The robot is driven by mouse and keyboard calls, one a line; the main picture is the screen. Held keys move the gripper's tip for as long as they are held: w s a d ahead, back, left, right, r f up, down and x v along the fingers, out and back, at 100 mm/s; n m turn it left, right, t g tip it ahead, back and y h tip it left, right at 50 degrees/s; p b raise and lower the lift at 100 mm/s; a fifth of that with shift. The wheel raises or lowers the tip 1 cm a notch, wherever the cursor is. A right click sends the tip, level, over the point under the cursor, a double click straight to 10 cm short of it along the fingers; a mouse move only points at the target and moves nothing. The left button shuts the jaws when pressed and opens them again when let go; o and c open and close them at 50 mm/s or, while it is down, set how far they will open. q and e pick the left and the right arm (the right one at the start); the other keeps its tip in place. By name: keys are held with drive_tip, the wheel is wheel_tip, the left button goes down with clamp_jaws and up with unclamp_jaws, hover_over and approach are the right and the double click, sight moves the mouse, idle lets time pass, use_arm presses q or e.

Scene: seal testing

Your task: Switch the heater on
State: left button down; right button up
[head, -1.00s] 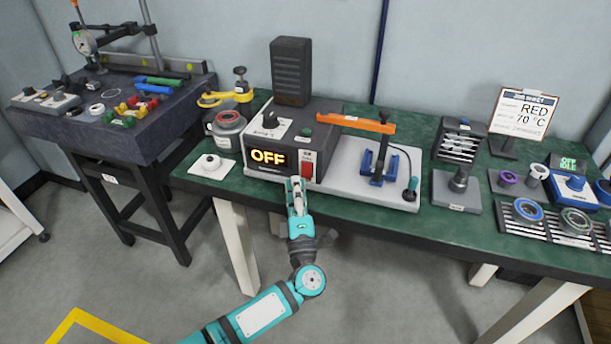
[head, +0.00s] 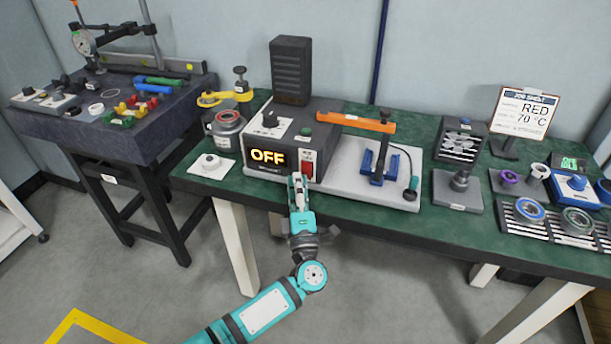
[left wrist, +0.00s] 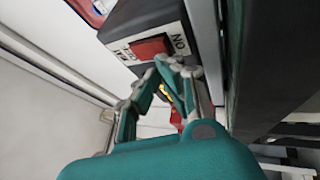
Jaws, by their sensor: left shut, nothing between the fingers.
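The heater (head: 278,137) is a grey box on the green bench, with a lit display (head: 268,157) reading OFF. Its red rocker switch (head: 308,168) is on the front face, right of the display. In the left wrist view the red switch (left wrist: 151,46) shows with lettering beside it, ON on one side. My left gripper (head: 297,178) is shut and empty, its fingertips just in front of the box, slightly below and left of the switch. In the left wrist view the fingertips (left wrist: 168,64) are close to the switch; contact cannot be told. My right gripper is out of view.
An orange lever (head: 356,122) over a blue stand is right of the heater. A grey pot (head: 226,130) and a white-plate button (head: 210,163) are to its left. A job sheet (head: 525,112) reads RED 70 °C. Rings and a rack (head: 545,222) lie at right.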

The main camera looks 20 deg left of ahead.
use_arm(q)
drive_tip(key=shift+w, duration=0.15)
drive_tip(key=shift+s, duration=0.2)
drive_tip(key=shift+s+r+p, duration=0.1)
drive_tip(key=shift+s+p, duration=0.35)
drive_tip(key=shift+s, duration=0.15)
drive_tip(key=s+p, duration=0.1)
drive_tip(key=s, duration=0.2)
drive_tip(key=s+p, duration=0.1)
drive_tip(key=s, duration=0.1)
drive_tip(key=shift+a+r+p, duration=0.1)
drive_tip(key=shift+r+p, duration=0.2)
idle(0.4)
